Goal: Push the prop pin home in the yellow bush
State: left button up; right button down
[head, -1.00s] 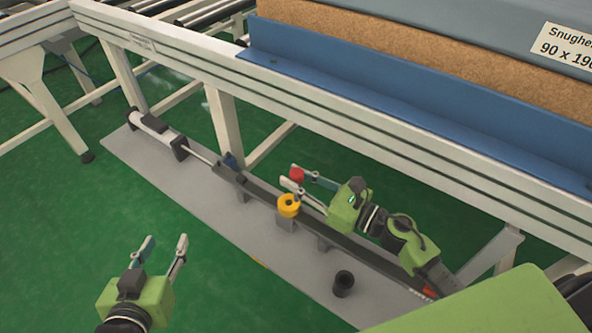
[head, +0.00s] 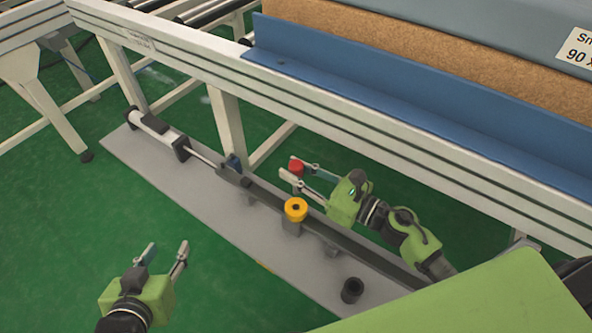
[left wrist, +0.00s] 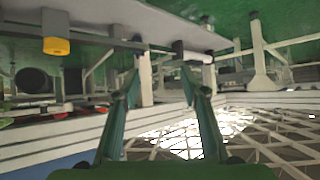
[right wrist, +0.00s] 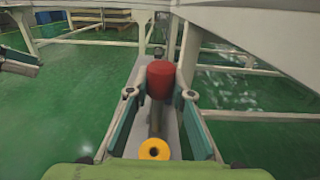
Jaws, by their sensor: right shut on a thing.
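The prop pin has a red head (head: 296,166) and a grey shank that shows in the right wrist view (right wrist: 155,120). My right gripper (head: 293,171) is shut on the pin, which looks apart from the bush. The yellow bush (head: 296,210) has a dark, empty-looking hole and sits on a grey block beside the dark bar. My left gripper (head: 166,246) is open and empty over the green floor. The pin's lower tip is hard to see.
A long dark bar and a cylinder (head: 155,128) lie along the grey base plate (head: 200,190). A black cup-like socket (head: 352,290) stands on the plate. The white conveyor frame (head: 226,125) and blue ledge (head: 390,115) rise behind the right gripper. Green floor is clear at left.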

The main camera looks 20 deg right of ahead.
aim_at(296, 192)
jog(key=shift+f+b, duration=0.7)
jog(key=shift+f, duration=0.1)
jog(key=shift+f+b, duration=0.3)
jog(key=shift+b, duration=0.05)
pick_arm(q)
jog(key=w+d+r+t+h, duration=0.1)
jog(key=w+d+r+t, duration=0.1)
jog(key=w+r+t, duration=0.3)
jog(key=d+r+t+h, duration=0.1)
jog(key=r+t, duration=0.1)
jog(key=r, duration=0.6)
pick_arm(e)
jog(key=shift+f+b, duration=0.3)
jog(key=shift+f, duration=0.05)
notch_tip(296, 192, down, 2)
jog(key=shift+f+b, duration=0.1)
jog(key=shift+b, duration=1)
jog(key=shift+f, duration=0.25)
pick_arm(q)
jog(key=s+r+t+h, duration=0.1)
jog(key=s+r+t, duration=0.1)
jog(key=r, duration=0.4)
jog(key=s+r+t+h, duration=0.1)
jog(key=s+r+t, duration=0.1)
jog(key=r+t, duration=0.3)
jog(key=shift+s+d+r+m+h, duration=0.15)
jog(key=shift+s+r+m+h, duration=0.2)
jog(key=shift+r, duration=0.45)
jog(key=shift+s+b, duration=0.15)
jog(key=shift+b, duration=0.15)
